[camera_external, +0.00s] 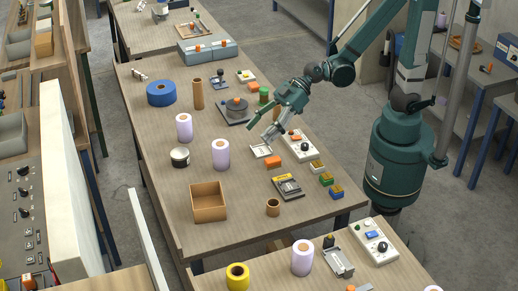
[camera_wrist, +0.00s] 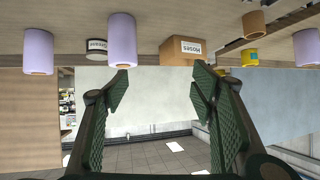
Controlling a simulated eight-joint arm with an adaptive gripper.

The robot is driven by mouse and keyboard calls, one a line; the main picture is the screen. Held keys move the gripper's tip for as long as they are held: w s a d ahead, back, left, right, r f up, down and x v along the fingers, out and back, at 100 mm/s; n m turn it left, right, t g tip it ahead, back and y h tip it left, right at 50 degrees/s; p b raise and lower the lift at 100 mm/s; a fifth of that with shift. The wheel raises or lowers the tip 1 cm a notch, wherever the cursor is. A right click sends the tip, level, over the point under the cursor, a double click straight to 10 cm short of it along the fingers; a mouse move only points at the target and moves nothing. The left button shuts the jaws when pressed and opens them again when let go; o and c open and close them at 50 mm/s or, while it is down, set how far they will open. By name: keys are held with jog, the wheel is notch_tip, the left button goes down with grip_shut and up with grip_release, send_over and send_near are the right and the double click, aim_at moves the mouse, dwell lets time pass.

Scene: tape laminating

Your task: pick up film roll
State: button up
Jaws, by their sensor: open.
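Two lavender film rolls stand upright on the long wooden table in the external view, one farther back (camera_external: 184,128) and one nearer (camera_external: 220,155). A third similar roll (camera_external: 302,258) stands on the front table. My gripper (camera_external: 259,138) is open and empty above the table, to the right of the two rolls and apart from them. In the wrist view the scene looks upside down. My open fingers (camera_wrist: 160,82) have nothing between them. Lavender rolls show beyond them at left (camera_wrist: 38,52), near the middle (camera_wrist: 122,42) and at the right edge (camera_wrist: 307,48).
A cardboard box (camera_external: 208,203), a dark tin (camera_external: 180,157) and a blue tape roll (camera_external: 161,93) stand near the rolls. A brown tube (camera_external: 198,94) stands behind. A white switch box (camera_external: 300,146) and an orange block (camera_external: 273,162) lie near my gripper.

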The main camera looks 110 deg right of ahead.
aim_at(213, 151)
jog(key=w+d+f, duration=0.1)
jog(key=w+d, duration=0.1)
jog(key=w+d+f+t, duration=0.1)
jog(key=w+d, duration=0.1)
jog(key=w+d+f+t, duration=0.1)
jog(key=w+d+f, duration=0.1)
jog(key=shift+w, duration=0.1)
jog(key=shift+w+d+f+t+h, duration=0.2)
jog(key=shift+d+f+t+h, duration=0.1)
jog(key=shift+t, duration=0.1)
jog(key=shift+w, duration=0.1)
jog(key=shift+b+x, duration=0.3)
jog(key=shift+x, duration=0.9)
jog(key=shift+w+a, duration=0.1)
jog(key=shift+b+x, duration=0.8)
jog(key=shift+x, duration=1.7)
jog(key=shift+a+f, duration=0.1)
jog(key=c, duration=1.1)
